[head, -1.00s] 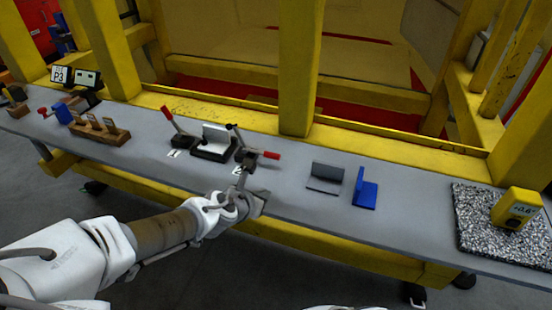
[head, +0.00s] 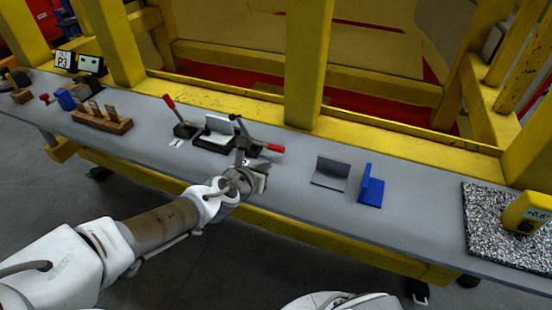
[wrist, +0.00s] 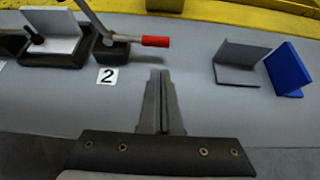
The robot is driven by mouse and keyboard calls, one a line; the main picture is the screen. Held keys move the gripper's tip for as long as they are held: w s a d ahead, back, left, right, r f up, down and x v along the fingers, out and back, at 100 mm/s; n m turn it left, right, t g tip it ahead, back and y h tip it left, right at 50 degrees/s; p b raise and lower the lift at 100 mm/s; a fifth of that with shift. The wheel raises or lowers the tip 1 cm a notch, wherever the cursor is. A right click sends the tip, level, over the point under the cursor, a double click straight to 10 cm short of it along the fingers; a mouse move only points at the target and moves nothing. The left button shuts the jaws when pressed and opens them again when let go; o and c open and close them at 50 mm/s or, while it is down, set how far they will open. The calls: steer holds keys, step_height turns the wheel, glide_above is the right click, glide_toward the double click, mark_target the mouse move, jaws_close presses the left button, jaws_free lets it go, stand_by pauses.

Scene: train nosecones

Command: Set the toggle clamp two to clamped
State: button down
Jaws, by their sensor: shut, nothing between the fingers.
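Toggle clamp two (wrist: 113,48) stands at the right of the black fixture, by a label marked "2" (wrist: 106,77). In the wrist view its red-gripped handle (wrist: 155,41) lies about level, pointing right, and its grey bar slants up to the left. The clamp's red grip also shows in the head view (head: 248,148). My gripper (wrist: 161,75) is shut and empty, in front of the red grip and apart from it in the wrist view. A pale angled workpiece (head: 219,125) sits in the fixture. My gripper partly hides the clamp's base in the head view.
Another red-handled clamp (head: 184,130) stands left of the fixture. A grey angle piece (head: 330,173) and a blue one (head: 371,188) stand to the right. A yellow post (head: 308,65) rises behind the bench (head: 420,220). The bench front between is clear.

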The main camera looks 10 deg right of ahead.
mark_target(280, 149)
steer(key=shift+b+x, duration=1.25)
steer(key=shift+x, duration=3.4)
steer(key=shift+s+r+p, duration=0.1)
steer(key=shift+r+p, duration=0.15)
steer(key=shift+p, duration=0.55)
steer(key=shift+r+n+g+h+p, duration=0.3)
steer(key=shift+r+n+h+p, duration=0.1)
steer(key=shift+p, duration=0.6)
steer(key=r+p, duration=0.1)
steer(key=p, duration=0.3)
steer(key=shift+r+n+h, duration=0.3)
steer(key=shift+r+n, duration=0.05)
steer(key=shift+n, duration=0.05)
steer(key=p, duration=0.1)
steer(key=r+n+g+h+p, duration=0.1)
steer(key=p, duration=0.1)
steer(key=r+p, duration=0.1)
steer(key=p, duration=0.1)
steer(key=shift+w+a+r+n+h, duration=0.2)
steer(key=shift+w+a+n+h, duration=0.1)
steer(key=shift+n, duration=0.1)
steer(key=shift+w+a+r+n+g+h+p, duration=0.3)
steer(key=shift+a+r+n+h+p, duration=0.2)
steer(key=shift+r+n+h+p, duration=0.4)
steer(key=shift+w+a+r+n+g+h+p, duration=0.15)
steer(key=shift+w+a+r+n+h+p, duration=0.35)
steer(key=shift+p, duration=0.55)
steer(key=shift+w+a+r+n+g+h+p, duration=0.25)
steer(key=shift+a+r+n+h+p, duration=0.3)
steer(key=shift+n+p, duration=0.45)
